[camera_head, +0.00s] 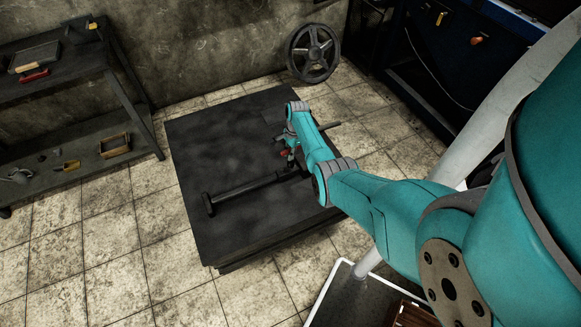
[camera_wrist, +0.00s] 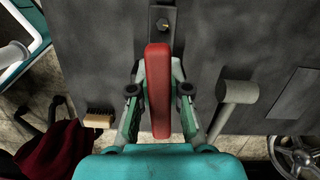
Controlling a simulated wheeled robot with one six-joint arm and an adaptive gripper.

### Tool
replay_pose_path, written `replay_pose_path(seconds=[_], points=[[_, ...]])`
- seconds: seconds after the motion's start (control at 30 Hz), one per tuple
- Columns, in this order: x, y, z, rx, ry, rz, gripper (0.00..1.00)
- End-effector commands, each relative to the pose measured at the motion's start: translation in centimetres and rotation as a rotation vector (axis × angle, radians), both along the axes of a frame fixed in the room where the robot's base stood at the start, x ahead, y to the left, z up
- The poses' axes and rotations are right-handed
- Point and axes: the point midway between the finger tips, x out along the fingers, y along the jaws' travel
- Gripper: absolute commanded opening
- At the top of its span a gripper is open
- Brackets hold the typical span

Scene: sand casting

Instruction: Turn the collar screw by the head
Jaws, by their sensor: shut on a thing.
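A red, elongated head (camera_wrist: 159,60), which looks like the collar screw's head, stands between the fingers of my gripper (camera_wrist: 159,92) in the wrist view. The fingers are closed on its two sides. In the head view, a bit of red (camera_head: 284,152) shows at my gripper (camera_head: 291,147), low over the dark table. A dark bar with a crosspiece end (camera_head: 240,190) runs from beneath my gripper to the left. In the wrist view, a dark strip with a bolt (camera_wrist: 163,24) lies beyond the red head. The screw's shank is hidden.
The dark table (camera_head: 200,140) is mostly clear on its left. A grey round-headed tool (camera_wrist: 237,92) is right of my gripper in the wrist view. A brush (camera_wrist: 98,119) and red cloth (camera_wrist: 58,150) are at left. A shelf (camera_head: 75,125) stands left; a spoked wheel (camera_head: 314,53) leans behind.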

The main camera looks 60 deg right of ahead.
Motion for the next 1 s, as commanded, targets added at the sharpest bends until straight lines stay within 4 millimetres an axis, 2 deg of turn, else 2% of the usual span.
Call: replay_pose_path(seconds=[1.0], points=[[0.0, 0.0, -2.1, 0.000, -0.001, 0.000, 0.00]])
